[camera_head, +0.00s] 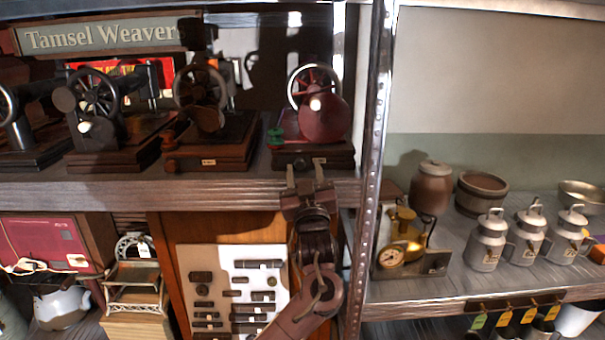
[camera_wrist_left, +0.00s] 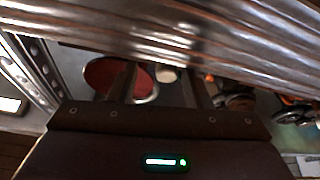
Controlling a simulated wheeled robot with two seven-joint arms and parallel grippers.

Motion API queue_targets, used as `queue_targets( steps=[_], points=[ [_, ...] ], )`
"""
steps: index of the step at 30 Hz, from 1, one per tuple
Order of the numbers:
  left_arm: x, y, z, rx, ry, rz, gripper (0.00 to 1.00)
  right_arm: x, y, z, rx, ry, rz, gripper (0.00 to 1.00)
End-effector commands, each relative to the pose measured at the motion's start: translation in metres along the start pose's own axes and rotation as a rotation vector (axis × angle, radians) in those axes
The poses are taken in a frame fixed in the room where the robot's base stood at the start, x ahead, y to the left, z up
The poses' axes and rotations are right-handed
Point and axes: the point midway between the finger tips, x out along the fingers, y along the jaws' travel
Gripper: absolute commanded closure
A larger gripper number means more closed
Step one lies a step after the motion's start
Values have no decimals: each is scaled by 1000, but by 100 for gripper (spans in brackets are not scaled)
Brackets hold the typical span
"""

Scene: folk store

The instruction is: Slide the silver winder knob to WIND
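A dark red sewing machine (camera_head: 335,118) with a silver-rimmed handwheel stands on a wooden base on the upper shelf. A pale, bright knob (camera_head: 315,104) shows at its wheel. In the left wrist view a red disc (camera_wrist_left: 112,76) and a pale knob (camera_wrist_left: 167,74) appear beyond the fingers, partly hidden by the shelf edge. WIND lettering cannot be read. My left gripper (camera_head: 305,168) is open and empty, fingers pointing up, in front of the shelf edge below this machine. The open fingers also show in the left wrist view (camera_wrist_left: 160,85). My right gripper is not in view.
The shelf's front edge (camera_head: 220,193) lies close to the gripper; a metal upright (camera_head: 372,130) stands just right. More sewing machines (camera_head: 210,110) fill the shelf leftward. A green spool (camera_head: 276,138) sits beside the red machine. Milk cans (camera_head: 488,243) stand on the right shelf.

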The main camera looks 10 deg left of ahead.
Motion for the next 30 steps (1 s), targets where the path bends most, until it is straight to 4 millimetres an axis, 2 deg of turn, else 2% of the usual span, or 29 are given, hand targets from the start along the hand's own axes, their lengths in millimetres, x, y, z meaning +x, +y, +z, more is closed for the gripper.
queue_targets(
  steps=[8, 21, 30],
  points=[
    [-4, -1, 1, 0, 0, -2, 56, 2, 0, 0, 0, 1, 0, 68],
    [-70, 0, 2, -2, 0, 0, 56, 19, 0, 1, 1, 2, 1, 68],
    [-78, 1, 0, 0, 0, 0, 56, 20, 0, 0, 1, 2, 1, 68]
  ],
)
